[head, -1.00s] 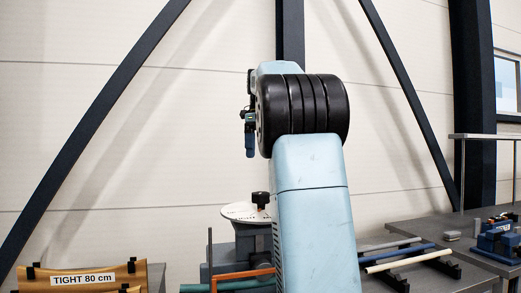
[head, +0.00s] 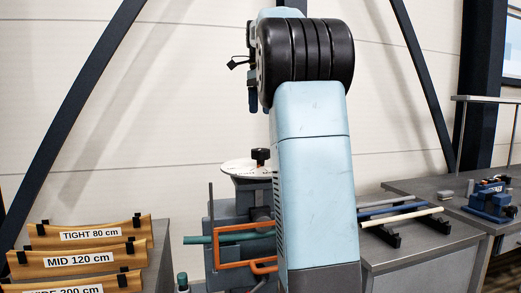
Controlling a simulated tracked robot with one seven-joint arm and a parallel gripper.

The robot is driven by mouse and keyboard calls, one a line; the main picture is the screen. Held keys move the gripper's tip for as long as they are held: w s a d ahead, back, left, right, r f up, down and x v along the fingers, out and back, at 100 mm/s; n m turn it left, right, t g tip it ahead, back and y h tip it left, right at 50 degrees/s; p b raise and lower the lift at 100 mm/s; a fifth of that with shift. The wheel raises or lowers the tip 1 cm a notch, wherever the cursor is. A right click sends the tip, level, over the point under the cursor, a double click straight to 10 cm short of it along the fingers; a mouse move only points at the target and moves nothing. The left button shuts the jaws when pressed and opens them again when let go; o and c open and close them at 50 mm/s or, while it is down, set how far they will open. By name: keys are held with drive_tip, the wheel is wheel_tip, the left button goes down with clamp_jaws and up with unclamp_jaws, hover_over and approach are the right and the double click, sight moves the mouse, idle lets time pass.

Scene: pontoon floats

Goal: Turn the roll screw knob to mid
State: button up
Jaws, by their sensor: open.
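The roll screw knob is a small black knob (head: 260,154) standing on a white round dial plate (head: 240,169) on top of a grey machine, in the middle of the head view. The dial's marks are too small to read, and my light-blue arm hides its right side. My gripper (head: 253,101) shows only in part, as a dark blue piece hanging down left of my arm's black joint. It appears above the knob in the picture and apart from it. Nothing shows held in it.
Wooden curved templates labelled TIGHT 80 cm (head: 90,235), MID 120 cm (head: 80,260) and one partly cut off stand at the left. An orange frame (head: 222,265) and a teal bar (head: 205,239) are on the machine's front. Rods (head: 400,218) and a blue device (head: 490,200) lie on the right bench.

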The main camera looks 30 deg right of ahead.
drive_tip(key=n, duration=1.8)
approach(261, 157)
drive_tip(key=w+f, duration=0.1)
drive_tip(key=f, duration=0.1)
drive_tip(key=d+f, duration=0.1)
drive_tip(key=f, duration=0.2)
drive_tip(key=w+f, duration=0.1)
drive_tip(key=f, duration=0.2)
drive_tip(key=shift+w+d, duration=0.2)
drive_tip(key=shift+w, duration=0.15)
drive_tip(key=c, duration=1)
drive_tip(key=n, duration=0.4)
drive_tip(key=shift+n, duration=0.4)
drive_tip(key=shift+c, duration=0.3)
drive_tip(key=o, duration=1.1)
drive_tip(key=shift+c, duration=0.2)
